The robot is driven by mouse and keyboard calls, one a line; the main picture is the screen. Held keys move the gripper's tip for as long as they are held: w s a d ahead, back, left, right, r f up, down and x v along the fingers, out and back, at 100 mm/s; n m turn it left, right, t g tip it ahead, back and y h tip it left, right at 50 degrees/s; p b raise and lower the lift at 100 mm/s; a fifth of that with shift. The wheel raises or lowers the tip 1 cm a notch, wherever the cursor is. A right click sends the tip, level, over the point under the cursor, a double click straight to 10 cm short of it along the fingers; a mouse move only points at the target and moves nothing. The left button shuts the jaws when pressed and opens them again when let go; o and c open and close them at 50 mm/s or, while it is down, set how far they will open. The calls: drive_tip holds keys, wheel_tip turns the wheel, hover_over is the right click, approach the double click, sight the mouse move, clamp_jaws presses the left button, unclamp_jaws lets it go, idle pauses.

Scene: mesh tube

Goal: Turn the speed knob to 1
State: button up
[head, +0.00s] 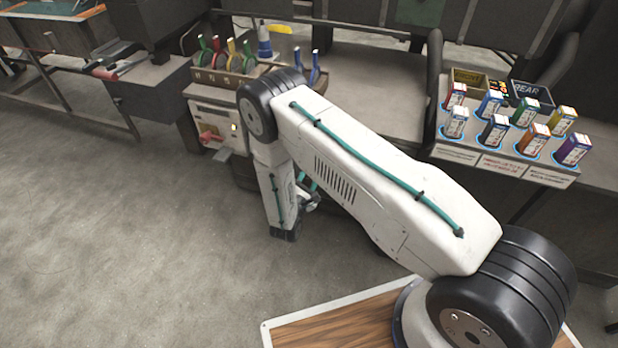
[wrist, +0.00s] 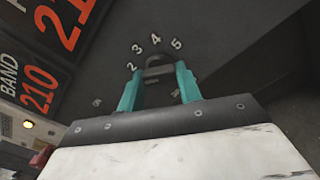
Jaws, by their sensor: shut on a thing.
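The speed knob (wrist: 160,68) is a dark grip on a dark panel in the wrist view. Pale numerals 2, 3, 4 and 5 (wrist: 156,40) arc around its far side; I cannot make out a 1. My gripper (wrist: 158,82) has its two teal fingers on either side of the knob and is shut on it. The knob's pointer cannot be told, so its setting is unclear. In the head view my arm hides the knob and most of my gripper.
A panel with orange digits 210 (wrist: 40,90) is at the left of the wrist view. In the head view, a rack of coloured tools (head: 235,60) stands behind my arm, and several small boxes (head: 493,135) stand on the right bench. Open floor lies left.

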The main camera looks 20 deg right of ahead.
drive_tip(key=n, duration=0.4)
drive_tip(key=shift+n, duration=0.3)
idle(0.3)
drive_tip(key=o, duration=1)
drive_tip(key=v, duration=0.7)
drive_tip(key=shift+s+a, duration=0.2)
drive_tip(key=shift+s, duration=0.15)
